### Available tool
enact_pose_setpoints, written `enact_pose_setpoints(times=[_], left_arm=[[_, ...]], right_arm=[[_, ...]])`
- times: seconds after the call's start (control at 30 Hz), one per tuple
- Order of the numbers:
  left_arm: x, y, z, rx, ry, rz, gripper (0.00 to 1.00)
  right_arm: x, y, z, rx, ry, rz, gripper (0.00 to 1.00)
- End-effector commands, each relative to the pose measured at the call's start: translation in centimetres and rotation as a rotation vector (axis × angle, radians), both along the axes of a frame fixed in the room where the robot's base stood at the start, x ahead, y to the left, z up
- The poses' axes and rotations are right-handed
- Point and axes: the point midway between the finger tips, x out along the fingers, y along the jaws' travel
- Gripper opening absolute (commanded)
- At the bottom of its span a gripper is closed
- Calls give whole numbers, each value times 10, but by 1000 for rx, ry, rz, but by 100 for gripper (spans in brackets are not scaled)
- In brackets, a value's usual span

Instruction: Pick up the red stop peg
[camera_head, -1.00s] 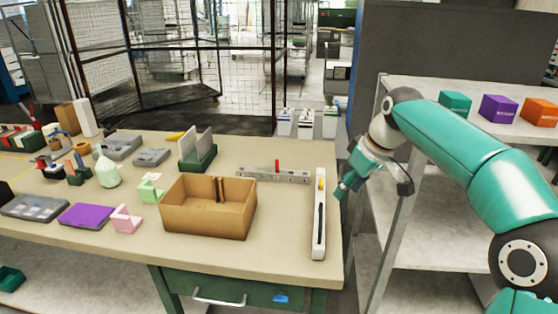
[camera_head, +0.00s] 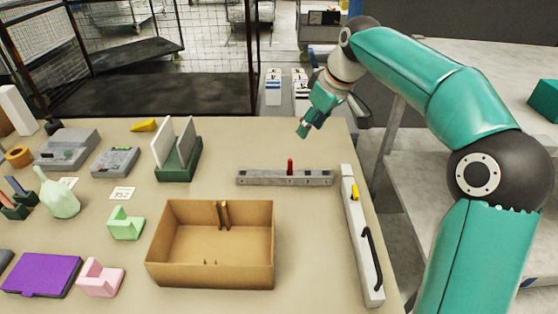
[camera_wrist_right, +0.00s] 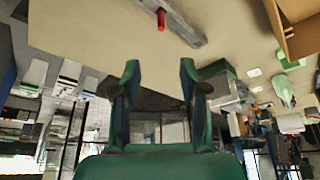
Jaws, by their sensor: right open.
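The red stop peg (camera_head: 290,166) stands upright in a grey metal bar (camera_head: 262,178) on the bench. In the right wrist view the peg (camera_wrist_right: 161,20) shows at the top, on the bar (camera_wrist_right: 184,24), beyond my fingertips and apart from them. My right gripper (camera_head: 303,130) is above the back of the bench, behind and slightly right of the peg. In the right wrist view its two fingers (camera_wrist_right: 158,72) are spread with nothing between them. My left gripper is in no frame.
An open cardboard box (camera_head: 210,283) stands in front of the bar. A white rail with a black handle (camera_head: 361,240) lies to its right. A green holder with upright plates (camera_head: 178,172) stands left.

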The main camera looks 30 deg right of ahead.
Motion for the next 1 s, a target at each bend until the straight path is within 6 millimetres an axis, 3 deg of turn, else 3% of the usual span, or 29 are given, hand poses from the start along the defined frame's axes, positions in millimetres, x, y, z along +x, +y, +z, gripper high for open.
enact_pose_setpoints(times=[0.5,0.83,1.0], left_arm=[[0,0,-5,0,0,0,40],[0,0,-4,0,0,0,40],[0,0,1,0,0,0,40]], right_arm=[[42,17,-91,1,4,19,43],[52,20,-113,0,4,21,43],[58,23,-136,1,6,21,43]])
